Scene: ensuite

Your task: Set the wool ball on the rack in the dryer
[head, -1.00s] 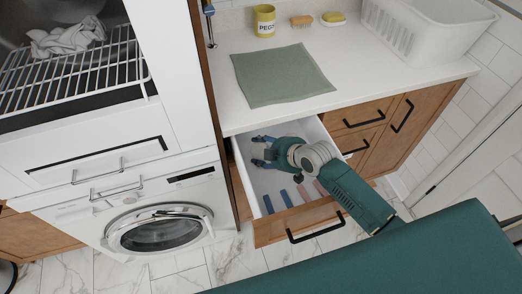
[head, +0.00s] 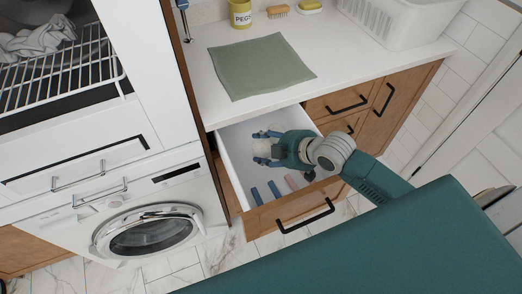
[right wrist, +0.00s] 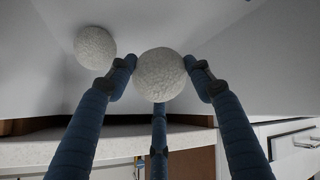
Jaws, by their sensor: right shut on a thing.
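My right gripper (head: 264,148) is inside the open drawer (head: 227,168), shut on a pale, textured wool ball (head: 268,148). In the right wrist view this wool ball (right wrist: 160,75) sits between the blue fingers. A second wool ball (right wrist: 95,47) lies to its left, apart from the gripper. The dryer's open compartment is at the upper left of the head view, with a white wire rack (head: 65,85) in it. A crumpled grey cloth (head: 38,40) lies toward the back of the rack. My left gripper is not in view.
Blue and pink pegs (head: 274,188) lie at the drawer's front. A green cloth (head: 262,66), a yellow peg tin (head: 240,14), a brush and a white basket (head: 395,20) are on the counter. A washing machine (head: 150,232) is below the rack compartment. The rack's front is clear.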

